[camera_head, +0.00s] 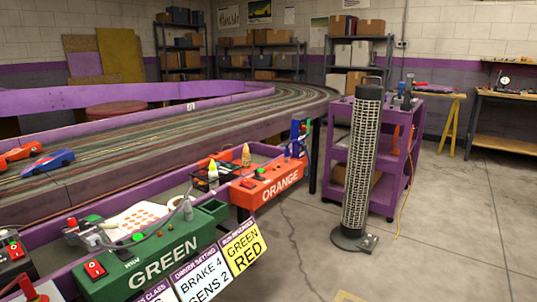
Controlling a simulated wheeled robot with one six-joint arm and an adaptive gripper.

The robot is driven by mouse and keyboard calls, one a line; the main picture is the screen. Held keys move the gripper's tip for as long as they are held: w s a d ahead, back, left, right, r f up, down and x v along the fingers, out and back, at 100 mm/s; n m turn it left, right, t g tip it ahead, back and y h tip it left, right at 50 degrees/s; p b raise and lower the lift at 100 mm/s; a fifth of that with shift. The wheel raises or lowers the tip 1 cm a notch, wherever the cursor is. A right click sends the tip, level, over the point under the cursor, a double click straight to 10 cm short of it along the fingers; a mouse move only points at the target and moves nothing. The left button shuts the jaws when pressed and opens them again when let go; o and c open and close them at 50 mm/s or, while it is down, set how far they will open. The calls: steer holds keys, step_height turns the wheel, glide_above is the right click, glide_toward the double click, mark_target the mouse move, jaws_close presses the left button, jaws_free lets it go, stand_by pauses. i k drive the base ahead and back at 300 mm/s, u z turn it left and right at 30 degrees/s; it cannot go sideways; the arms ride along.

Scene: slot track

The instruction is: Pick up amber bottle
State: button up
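A small amber-tan bottle (246,156) with a pointed tip stands upright at the back edge of the orange control box, near the picture's middle. It looks most like the amber bottle. Another small bottle (213,175), pale with a yellowish top, stands to its left, near the left end of the orange box. A whitish bottle or cap (188,210) shows by the green box; it is too small to make out. My gripper is not in view.
The green box (150,262) and orange box (270,184) line the purple-edged track (190,130). A tall grey mesh tower (362,160) stands on the floor before a purple cart (395,165). Two cars (48,163) sit on the track at left. Concrete floor at right is mostly clear.

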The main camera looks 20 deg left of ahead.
mark_target(246, 156)
steer(key=u, duration=0.2)
steer(key=i, duration=0.65)
steer(key=u, duration=1)
steer(key=i, duration=0.5)
steer(key=u, duration=0.55)
